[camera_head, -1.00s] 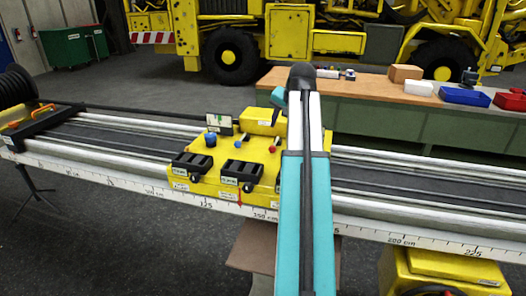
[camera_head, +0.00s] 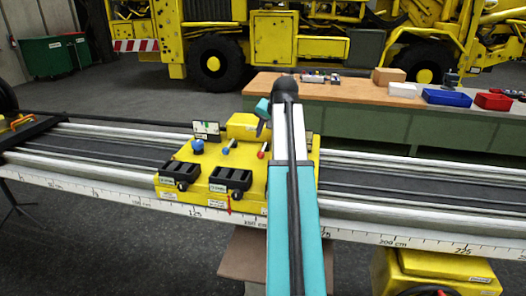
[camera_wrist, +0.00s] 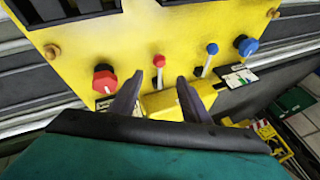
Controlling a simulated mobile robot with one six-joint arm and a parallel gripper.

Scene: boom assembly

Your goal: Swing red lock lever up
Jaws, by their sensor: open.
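The red lock lever (camera_wrist: 158,62) is a short pale rod with a red tip on the yellow carriage (camera_wrist: 178,22). In the head view the red lever (camera_head: 262,150) shows just left of my arm. My gripper (camera_wrist: 158,80) is open, with its two dark fingers pointing at the carriage. The red tip shows between and beyond the fingertips; I see no clear contact. A blue-tipped lever (camera_wrist: 212,48) stands to its right in the wrist view. My arm hides part of the carriage in the head view, and the fingers are not clear there.
A red knob (camera_wrist: 105,80) sits close left of the fingers, and a blue knob (camera_wrist: 245,45) lies further right. A yellow block (camera_wrist: 165,103) is behind the fingers. Black trays (camera_head: 230,178) stand on the carriage's front. A workbench (camera_head: 340,92) stands behind the rail.

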